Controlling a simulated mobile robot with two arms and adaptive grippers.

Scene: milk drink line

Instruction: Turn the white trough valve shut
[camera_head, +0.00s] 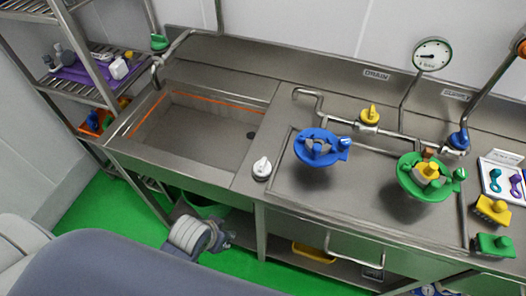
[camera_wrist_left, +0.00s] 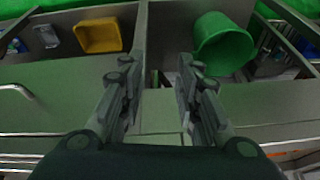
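The white trough valve (camera_head: 262,168) is a small white knob on the steel rim, just right of the sink trough (camera_head: 215,125) in the head view. Its handle stands up from a round base. My left gripper (camera_head: 226,236) is below and left of the valve, in front of the counter and apart from it. In the left wrist view the left gripper (camera_wrist_left: 157,78) has its two fingers spread with nothing between them. The valve cannot be made out in the left wrist view. I cannot make out my right gripper.
A yellow pipe valve (camera_head: 369,115) is behind. Below, the left wrist view shows a green bucket (camera_wrist_left: 222,45) and a yellow bin (camera_wrist_left: 98,35). Green floor lies in front.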

